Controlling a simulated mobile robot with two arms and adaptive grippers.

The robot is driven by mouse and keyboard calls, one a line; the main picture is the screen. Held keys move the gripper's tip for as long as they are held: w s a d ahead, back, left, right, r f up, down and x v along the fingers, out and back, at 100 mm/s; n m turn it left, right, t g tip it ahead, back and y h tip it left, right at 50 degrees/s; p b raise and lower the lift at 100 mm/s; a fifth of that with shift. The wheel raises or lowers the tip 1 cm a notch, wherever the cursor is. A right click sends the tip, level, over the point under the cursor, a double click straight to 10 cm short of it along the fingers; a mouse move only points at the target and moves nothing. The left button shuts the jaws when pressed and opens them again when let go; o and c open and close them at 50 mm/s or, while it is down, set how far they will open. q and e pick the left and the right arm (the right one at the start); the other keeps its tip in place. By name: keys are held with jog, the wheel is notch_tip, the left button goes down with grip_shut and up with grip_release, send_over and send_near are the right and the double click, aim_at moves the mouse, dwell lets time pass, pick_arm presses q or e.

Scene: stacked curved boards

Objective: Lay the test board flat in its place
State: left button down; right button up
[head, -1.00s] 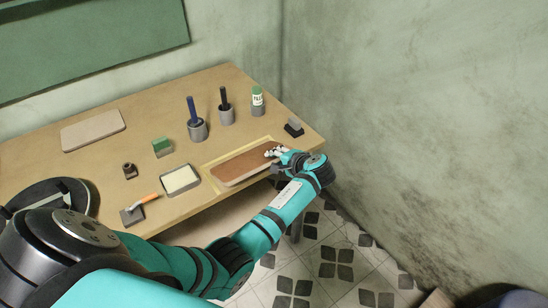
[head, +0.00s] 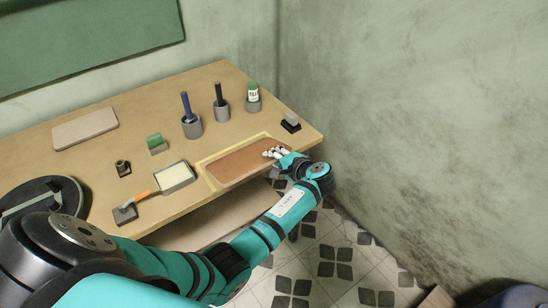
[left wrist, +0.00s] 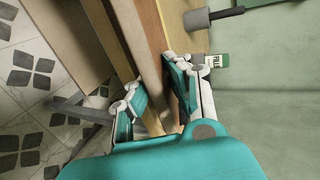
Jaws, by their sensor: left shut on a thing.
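The test board, a reddish-brown rounded board (head: 235,163), lies within the pale yellow outlined place (head: 206,174) at the table's front edge. It looks flat there, though I cannot tell if its right end fully touches the table. My left gripper (head: 274,153) is shut on the board's right end. In the left wrist view, the fingers of the left gripper (left wrist: 160,92) sit on either side of a brown edge, and the contact is partly hidden. My right gripper is not in view.
A wall stands right.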

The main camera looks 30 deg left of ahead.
pick_arm(q)
jog(key=shift+w+a, duration=0.25)
jog(key=shift+a, duration=0.3)
jog(key=shift+w+a, duration=0.2)
jog(key=shift+a, duration=0.35)
jog(key=c, duration=1.3)
grip_release()
jog(key=shift+c, duration=0.2)
jog(key=shift+d+f+b, duration=0.2)
jog(key=shift+f+b, duration=0.45)
jog(key=shift+f, duration=0.1)
jog(key=o, duration=0.4)
jog(key=shift+c, duration=0.2)
jog(key=shift+f, duration=0.45)
